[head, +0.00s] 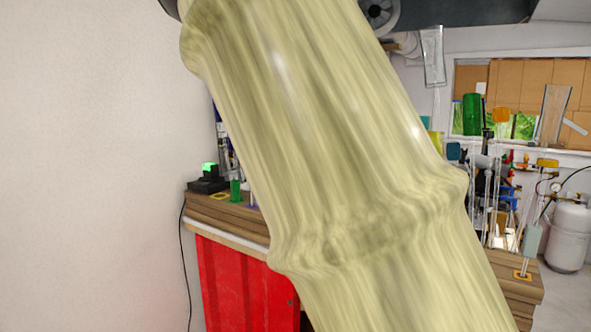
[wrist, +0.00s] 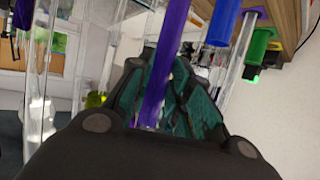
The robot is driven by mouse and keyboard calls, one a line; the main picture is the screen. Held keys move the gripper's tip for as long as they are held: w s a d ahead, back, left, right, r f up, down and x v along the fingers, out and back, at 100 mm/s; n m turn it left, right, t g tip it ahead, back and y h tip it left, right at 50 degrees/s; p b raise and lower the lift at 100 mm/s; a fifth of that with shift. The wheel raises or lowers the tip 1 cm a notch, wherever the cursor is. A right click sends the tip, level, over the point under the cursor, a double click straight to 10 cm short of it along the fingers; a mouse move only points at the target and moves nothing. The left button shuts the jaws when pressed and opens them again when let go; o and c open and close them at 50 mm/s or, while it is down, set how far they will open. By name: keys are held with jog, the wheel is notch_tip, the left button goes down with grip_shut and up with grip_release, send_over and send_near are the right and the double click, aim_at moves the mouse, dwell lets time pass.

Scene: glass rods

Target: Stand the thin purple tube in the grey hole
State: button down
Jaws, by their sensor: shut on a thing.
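My gripper (wrist: 160,88) shows in the wrist view, with its teal-lined fingers shut on the thin purple tube (wrist: 174,38). The tube runs from the top edge of that view down between the fingers, slightly tilted in the picture. Its upper end is cut off by the picture edge. In the head view my own pale arm covers the middle, and neither the gripper nor the held tube can be made out there. I cannot make out the grey hole in either view.
A wooden bench (head: 228,212) stands above a red cabinet front (head: 245,285). A green tube (head: 236,191) and a black device (head: 208,183) with a green light are on its left. Clear glass rods (head: 490,205) crowd the right. A blue cylinder (wrist: 222,22) is close by in the wrist view.

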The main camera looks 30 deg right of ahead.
jog(key=shift+f, duration=0.25)
jog(key=c, duration=1.2)
grip_release()
jog(key=shift+c, duration=0.2)
notch_tip(320, 180, up, 10)
jog(key=shift+r, duration=0.1)
